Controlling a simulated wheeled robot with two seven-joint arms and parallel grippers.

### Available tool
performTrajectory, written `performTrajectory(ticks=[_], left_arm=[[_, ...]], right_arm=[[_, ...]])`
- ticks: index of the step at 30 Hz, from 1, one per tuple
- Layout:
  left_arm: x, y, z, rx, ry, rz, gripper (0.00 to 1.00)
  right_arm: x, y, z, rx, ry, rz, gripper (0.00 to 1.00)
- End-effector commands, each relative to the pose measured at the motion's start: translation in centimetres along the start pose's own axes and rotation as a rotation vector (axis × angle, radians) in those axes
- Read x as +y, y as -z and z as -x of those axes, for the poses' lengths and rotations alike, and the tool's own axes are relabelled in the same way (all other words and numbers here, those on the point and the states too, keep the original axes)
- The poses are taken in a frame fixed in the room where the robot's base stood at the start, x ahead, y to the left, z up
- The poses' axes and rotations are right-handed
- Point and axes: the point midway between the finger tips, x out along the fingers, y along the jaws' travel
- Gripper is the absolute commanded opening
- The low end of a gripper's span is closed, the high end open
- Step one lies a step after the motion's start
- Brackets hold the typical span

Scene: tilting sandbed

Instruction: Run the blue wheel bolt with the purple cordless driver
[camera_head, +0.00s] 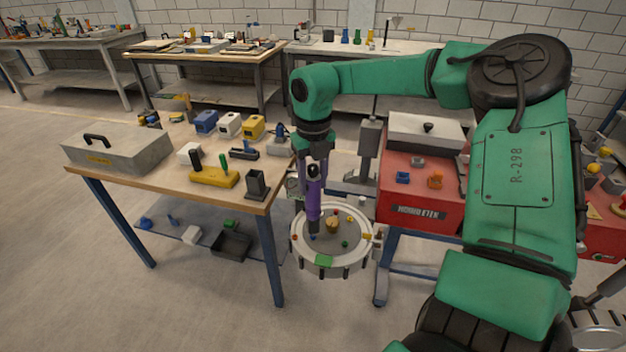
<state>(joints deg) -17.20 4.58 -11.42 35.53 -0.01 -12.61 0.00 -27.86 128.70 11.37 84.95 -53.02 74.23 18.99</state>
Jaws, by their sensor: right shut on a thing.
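My right gripper (313,165) points down over the round sandbed and is shut on the purple cordless driver (314,200). The driver hangs nearly upright, with its dark lower end over the left part of the round tray (298,256). A small blue spot, likely the blue wheel bolt (313,237), shows right at the driver's lower end. The driver partly hides it, and I cannot tell whether they touch. Several small red, yellow and green pieces and a tan knob (332,225) sit on the tray. My left gripper is not in view.
A wooden workbench (140,178) with a grey toolbox (118,152), a yellow block (214,177) and a dark holder (257,184) stands left of the tray. A red cabinet (408,203) stands to the right. Open floor lies in front.

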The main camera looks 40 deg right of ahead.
Motion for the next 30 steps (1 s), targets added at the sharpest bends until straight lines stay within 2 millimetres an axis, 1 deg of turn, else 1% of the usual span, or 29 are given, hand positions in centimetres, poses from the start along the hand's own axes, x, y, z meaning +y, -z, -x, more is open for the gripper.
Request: performTrajectory(ticks=[5,30], left_arm=[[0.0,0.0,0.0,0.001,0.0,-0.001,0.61],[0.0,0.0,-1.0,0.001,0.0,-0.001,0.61]], right_arm=[[0.0,-0.1,0.1,-0.002,-0.001,0.0,0.0],[0.0,0.0,-1.0,-0.001,0.0,0.0,0.0]])
